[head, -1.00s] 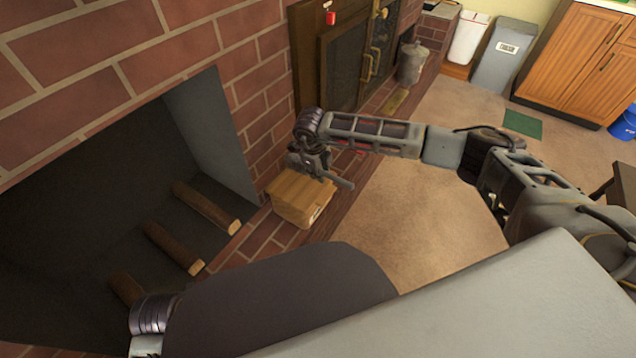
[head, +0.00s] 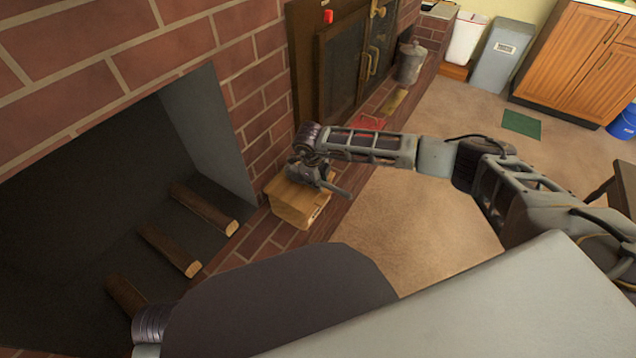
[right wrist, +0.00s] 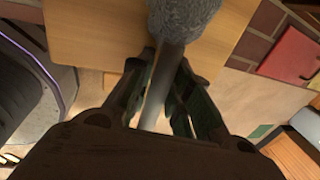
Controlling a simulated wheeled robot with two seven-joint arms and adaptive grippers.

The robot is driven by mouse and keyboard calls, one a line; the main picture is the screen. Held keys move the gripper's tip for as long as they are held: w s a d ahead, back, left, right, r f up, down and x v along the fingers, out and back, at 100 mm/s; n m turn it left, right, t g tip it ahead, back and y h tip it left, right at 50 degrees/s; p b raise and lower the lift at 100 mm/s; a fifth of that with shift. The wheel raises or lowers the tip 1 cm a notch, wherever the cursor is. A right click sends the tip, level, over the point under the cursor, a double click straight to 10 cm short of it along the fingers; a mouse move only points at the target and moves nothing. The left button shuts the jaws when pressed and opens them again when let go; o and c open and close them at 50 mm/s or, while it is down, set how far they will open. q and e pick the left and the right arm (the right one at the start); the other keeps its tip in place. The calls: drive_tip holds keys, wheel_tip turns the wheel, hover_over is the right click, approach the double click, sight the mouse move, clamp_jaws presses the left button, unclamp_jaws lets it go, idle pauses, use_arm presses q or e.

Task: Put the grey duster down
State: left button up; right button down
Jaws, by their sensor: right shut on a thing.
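The grey duster shows in the right wrist view, with its fluffy grey head (right wrist: 185,16) at the top and its thin handle running down between my fingers. My right gripper (right wrist: 168,85) is shut on the handle. In the head view my right gripper (head: 318,178) is over a light wooden box (head: 300,208) on the brick hearth. The duster's head lies in front of the box's wooden top (right wrist: 90,35) in the wrist view; I cannot tell whether it touches. The fluffy head is hidden in the head view. My left gripper is not visible.
The open fireplace (head: 100,190) with several logs (head: 203,208) is on the left.

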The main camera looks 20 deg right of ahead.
drive_tip(key=shift+f, duration=0.1)
idle(0.3)
drive_tip(key=c, duration=1.3)
unclamp_jaws()
